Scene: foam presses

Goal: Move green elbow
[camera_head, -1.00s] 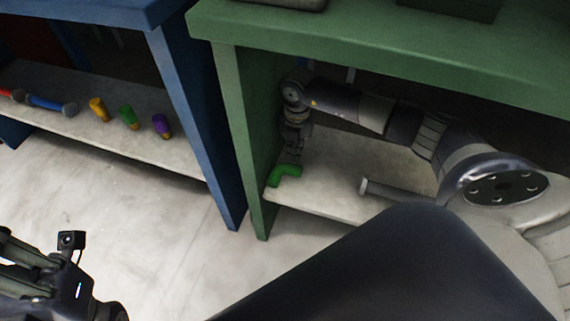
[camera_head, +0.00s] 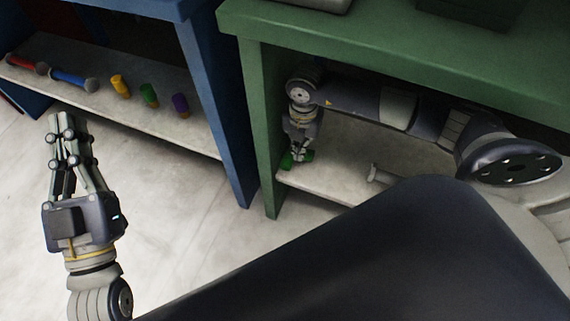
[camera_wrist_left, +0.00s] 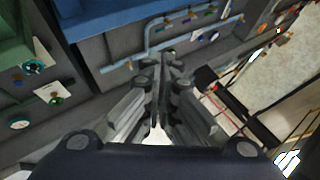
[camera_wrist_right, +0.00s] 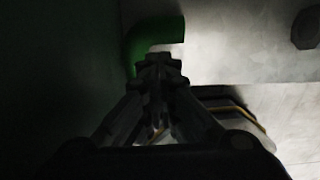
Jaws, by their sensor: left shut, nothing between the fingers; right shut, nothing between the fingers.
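The green elbow (camera_head: 287,161) lies on the grey shelf inside the green press, near its left side wall. My right gripper (camera_head: 299,161) is shut at the elbow and hides part of it in the head view. In the right wrist view the curved elbow (camera_wrist_right: 152,34) shows just beyond the shut fingertips (camera_wrist_right: 158,62); I cannot tell whether they touch it. My left gripper (camera_head: 68,122) is shut and empty, raised in front of the blue press. Its closed fingers (camera_wrist_left: 168,70) also show in the left wrist view.
The blue press (camera_head: 219,110) stands left of the green press (camera_head: 262,125). Its shelf holds red and blue hammer-like tools (camera_head: 72,78) and yellow, green and purple pieces (camera_head: 149,95). A grey T-shaped piece (camera_head: 385,176) lies on the green press's shelf, right of the elbow.

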